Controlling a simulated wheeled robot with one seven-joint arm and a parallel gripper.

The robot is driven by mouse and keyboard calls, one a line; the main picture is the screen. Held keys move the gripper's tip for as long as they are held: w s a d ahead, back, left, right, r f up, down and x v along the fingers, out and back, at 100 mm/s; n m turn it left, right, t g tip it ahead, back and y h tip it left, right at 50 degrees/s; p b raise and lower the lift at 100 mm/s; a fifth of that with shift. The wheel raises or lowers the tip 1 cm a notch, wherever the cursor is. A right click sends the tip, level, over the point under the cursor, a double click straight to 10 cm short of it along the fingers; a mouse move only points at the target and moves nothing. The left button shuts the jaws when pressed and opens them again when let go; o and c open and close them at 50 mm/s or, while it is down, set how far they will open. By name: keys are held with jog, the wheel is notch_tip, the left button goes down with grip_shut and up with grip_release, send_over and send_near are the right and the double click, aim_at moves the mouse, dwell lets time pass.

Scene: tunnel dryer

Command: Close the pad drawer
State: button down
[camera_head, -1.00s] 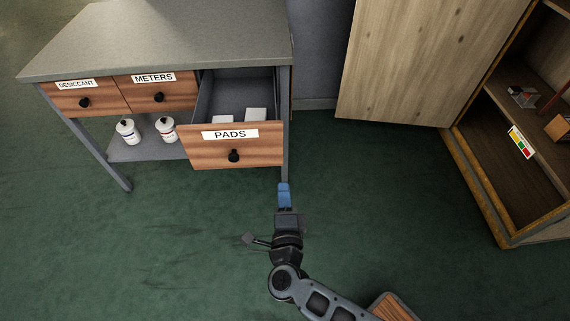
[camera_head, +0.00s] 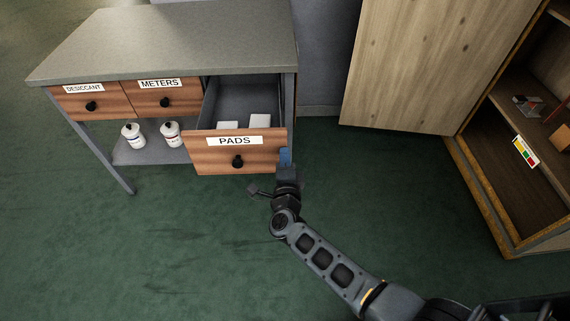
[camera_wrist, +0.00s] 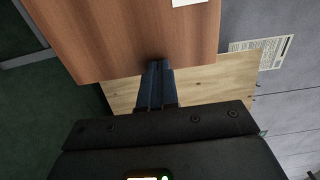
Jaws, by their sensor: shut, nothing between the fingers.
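The pad drawer (camera_head: 215,165) has a wooden front labelled PADS and a round black knob (camera_head: 237,161). It stands pulled out from the workbench, with white pads (camera_head: 260,121) visible inside. My gripper (camera_head: 285,157) is shut and empty, with its blue fingertips at the right end of the drawer front. In the wrist view the shut fingers (camera_wrist: 157,75) reach the edge of the wooden drawer front (camera_wrist: 120,35). I cannot tell whether they touch it.
The workbench (camera_head: 170,40) also has shut DESICCANT (camera_head: 75,104) and METERS (camera_head: 145,100) drawers. Two white bottles (camera_head: 171,134) stand on its lower shelf. An open wooden cabinet (camera_head: 500,180) with its door (camera_head: 410,70) is at the right. The green floor in front is clear.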

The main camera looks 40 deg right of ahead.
jog(key=shift+w, duration=0.1)
dwell(0.3)
jog(key=b+x, duration=1.8)
jog(key=x, duration=1.1)
jog(key=shift+r+b, duration=0.25)
jog(key=shift+b, duration=0.15)
